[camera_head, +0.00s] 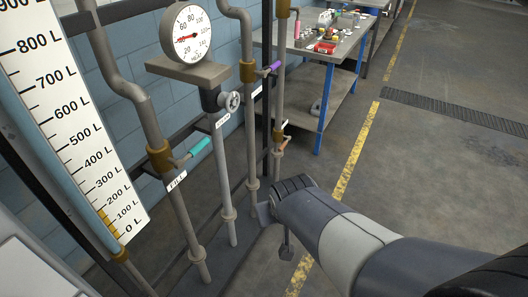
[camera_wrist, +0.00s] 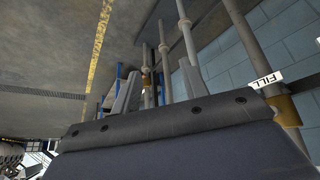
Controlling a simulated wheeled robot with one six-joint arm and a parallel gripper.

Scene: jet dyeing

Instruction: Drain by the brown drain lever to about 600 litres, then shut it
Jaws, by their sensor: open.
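The white litre scale (camera_head: 75,125) stands at the left, marked from 0 to 900. An orange-brown strip (camera_head: 107,222) at its edge reaches roughly the 200 L mark; I cannot tell surely that it is liquid.
A teal lever (camera_head: 199,147) on the nearer pipe bears a FILL tag (camera_head: 176,181). A purple lever (camera_head: 272,68) is higher on another pipe. A workbench (camera_head: 335,50) is behind; the floor at right is clear.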

